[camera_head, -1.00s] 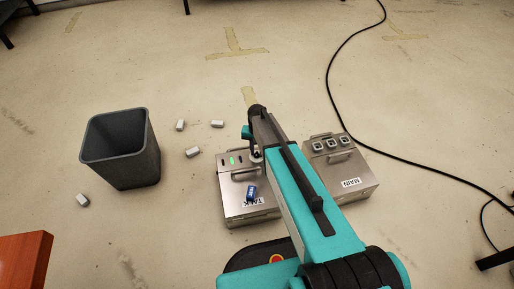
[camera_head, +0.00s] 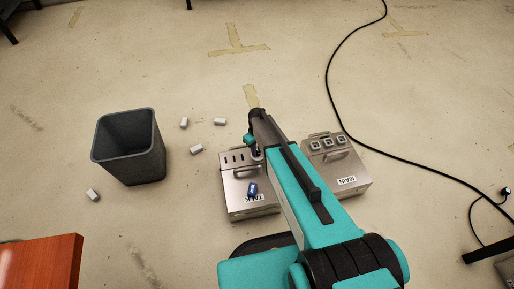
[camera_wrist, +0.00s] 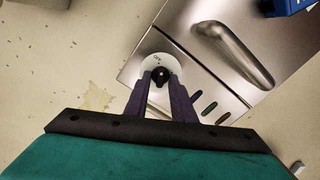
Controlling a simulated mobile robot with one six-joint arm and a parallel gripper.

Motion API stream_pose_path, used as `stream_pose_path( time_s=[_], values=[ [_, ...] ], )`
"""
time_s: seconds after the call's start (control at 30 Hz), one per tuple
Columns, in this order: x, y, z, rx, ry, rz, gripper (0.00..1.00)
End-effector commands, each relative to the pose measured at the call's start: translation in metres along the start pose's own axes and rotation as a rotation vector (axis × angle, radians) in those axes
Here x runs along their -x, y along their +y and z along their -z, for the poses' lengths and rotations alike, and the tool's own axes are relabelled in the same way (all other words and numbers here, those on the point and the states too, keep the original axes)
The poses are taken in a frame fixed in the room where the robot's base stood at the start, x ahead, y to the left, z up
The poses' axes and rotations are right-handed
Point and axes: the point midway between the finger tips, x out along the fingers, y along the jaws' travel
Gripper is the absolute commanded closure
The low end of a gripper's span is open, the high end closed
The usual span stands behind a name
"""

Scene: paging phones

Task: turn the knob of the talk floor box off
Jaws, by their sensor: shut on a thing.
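The talk floor box (camera_head: 240,205) is a metal case on the floor with a "TALK" label, seen left of my arm in the head view. Its metal lid with a bar handle fills the upper right of the wrist view (camera_wrist: 240,75). The black knob (camera_wrist: 160,75) sits on a round white dial plate with small lettering. My gripper (camera_wrist: 158,84) is shut on the knob, one finger on each side. In the head view my arm hides much of the knob area.
A blue object (camera_head: 252,190) lies on the talk box. The "MAIN" box (camera_head: 345,180) stands close on the right. A grey bin (camera_head: 130,150) and several small white blocks (camera_head: 196,149) are on the left. A black cable (camera_head: 345,115) crosses the floor on the right.

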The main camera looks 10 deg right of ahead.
Motion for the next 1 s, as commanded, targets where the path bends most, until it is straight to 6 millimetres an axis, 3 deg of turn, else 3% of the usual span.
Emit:
stream_pose_path(
  time_s=[0.4, 0.97, 1.0],
  values=[
    [0.0009, -0.0015, 0.0001, 0.258, 0.0, 0.001, 1.0],
    [0.0001, -0.0017, 0.0, 0.305, 0.001, 0.001, 1.0],
    [0.0001, -0.0017, 0.0, 0.305, 0.001, 0.001, 0.76]
  ],
)
